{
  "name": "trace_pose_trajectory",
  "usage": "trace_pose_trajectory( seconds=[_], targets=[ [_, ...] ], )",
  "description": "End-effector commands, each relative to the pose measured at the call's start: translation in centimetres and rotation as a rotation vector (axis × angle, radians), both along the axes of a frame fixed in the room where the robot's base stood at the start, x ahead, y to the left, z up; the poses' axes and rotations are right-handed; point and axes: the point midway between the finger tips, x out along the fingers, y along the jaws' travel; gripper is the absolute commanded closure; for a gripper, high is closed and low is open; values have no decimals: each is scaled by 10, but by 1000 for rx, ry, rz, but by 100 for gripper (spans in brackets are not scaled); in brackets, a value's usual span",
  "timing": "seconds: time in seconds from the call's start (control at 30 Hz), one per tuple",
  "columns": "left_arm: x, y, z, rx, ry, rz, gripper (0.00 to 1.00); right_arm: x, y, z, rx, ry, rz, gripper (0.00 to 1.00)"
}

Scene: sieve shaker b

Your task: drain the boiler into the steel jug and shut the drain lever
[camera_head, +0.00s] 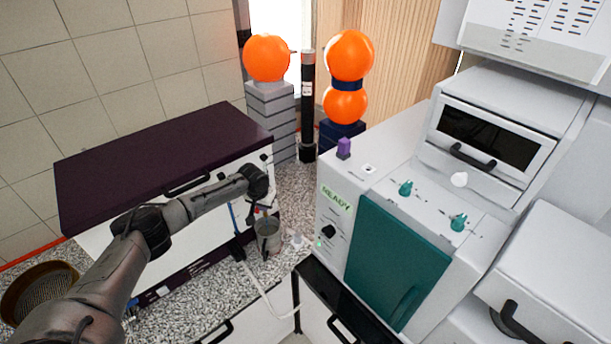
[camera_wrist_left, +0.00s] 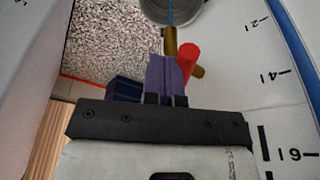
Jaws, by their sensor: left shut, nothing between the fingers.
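The boiler looks to be the white box with a dark purple lid (camera_head: 160,155). The steel jug (camera_head: 268,238) stands on the speckled counter at its front; its rim shows at the top of the left wrist view (camera_wrist_left: 195,14). A brass drain tap (camera_wrist_left: 170,42) with a red lever (camera_wrist_left: 188,56) shows in the left wrist view. A thin blue stream runs from the tap into the jug. My left gripper (camera_wrist_left: 166,62) is shut and empty, its fingertips close beside the red lever; contact cannot be told. My right gripper is out of view.
A grey-white machine with a teal door (camera_head: 395,262) and a READY display (camera_head: 336,200) stands to the right. Orange balls (camera_head: 266,58) on blocks and a black post (camera_head: 308,110) stand behind. A white hose (camera_head: 262,290) hangs over the counter edge. A sieve (camera_head: 38,290) lies at left.

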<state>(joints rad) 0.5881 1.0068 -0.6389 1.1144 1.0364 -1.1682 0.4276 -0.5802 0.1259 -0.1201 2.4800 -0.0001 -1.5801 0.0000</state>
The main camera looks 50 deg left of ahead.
Motion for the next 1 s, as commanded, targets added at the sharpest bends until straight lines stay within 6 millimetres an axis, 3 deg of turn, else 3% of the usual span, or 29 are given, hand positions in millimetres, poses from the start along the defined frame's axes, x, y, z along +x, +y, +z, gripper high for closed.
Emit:
trace_pose_trajectory(
  seconds=[1.0],
  targets=[
    [-8, 11, 0, 1, 1, 1, 100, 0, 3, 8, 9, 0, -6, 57]
  ],
)
